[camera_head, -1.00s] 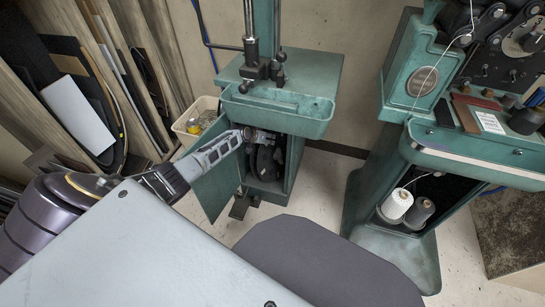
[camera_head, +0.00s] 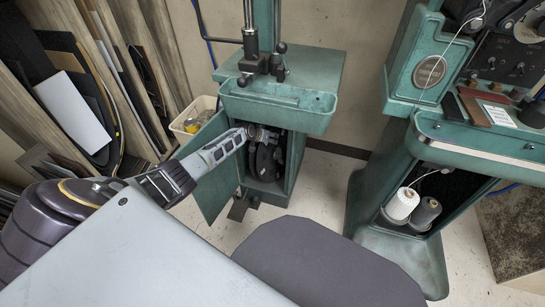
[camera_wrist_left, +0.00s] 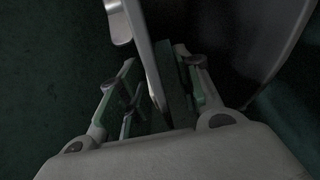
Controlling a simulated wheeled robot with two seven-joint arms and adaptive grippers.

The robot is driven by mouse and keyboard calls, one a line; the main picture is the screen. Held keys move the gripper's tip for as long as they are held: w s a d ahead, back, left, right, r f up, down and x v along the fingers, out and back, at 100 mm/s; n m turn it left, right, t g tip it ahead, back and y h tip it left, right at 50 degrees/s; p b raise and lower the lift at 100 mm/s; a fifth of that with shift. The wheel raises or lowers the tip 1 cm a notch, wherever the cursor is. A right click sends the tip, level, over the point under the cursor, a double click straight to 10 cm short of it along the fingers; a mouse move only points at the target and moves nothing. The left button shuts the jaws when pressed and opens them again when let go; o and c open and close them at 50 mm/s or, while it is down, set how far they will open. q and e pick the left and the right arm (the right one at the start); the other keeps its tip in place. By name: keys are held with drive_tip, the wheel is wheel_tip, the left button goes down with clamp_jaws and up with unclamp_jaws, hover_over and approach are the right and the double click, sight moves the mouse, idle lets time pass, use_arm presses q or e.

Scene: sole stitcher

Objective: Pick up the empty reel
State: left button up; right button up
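Dark round reel shapes (camera_head: 265,162) sit inside the open compartment of the green cabinet (camera_head: 294,160), partly behind my gripper and in shadow. I cannot tell which is the empty reel. My left gripper (camera_head: 262,136) reaches into the upper part of the compartment from the left. In the left wrist view the gripper (camera_wrist_left: 158,95) has its fingers apart. A thin pale grey edge (camera_wrist_left: 146,62) runs down between them, and I cannot tell if they touch it. A large dark disc with a light rim (camera_wrist_left: 240,50) lies at the right. My right gripper is out of view.
The cabinet's open door (camera_head: 208,172) stands just under my left forearm. A cream bin (camera_head: 190,122) stands behind it. A dark grey seat (camera_head: 322,262) is in front. Another green machine (camera_head: 400,155) with thread cones (camera_head: 402,204) is at the right. Bare floor lies between the machines.

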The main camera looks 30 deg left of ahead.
use_arm(q)
drive_tip(key=shift+w, duration=0.1)
idle(0.5)
clamp_jaws()
idle(0.3)
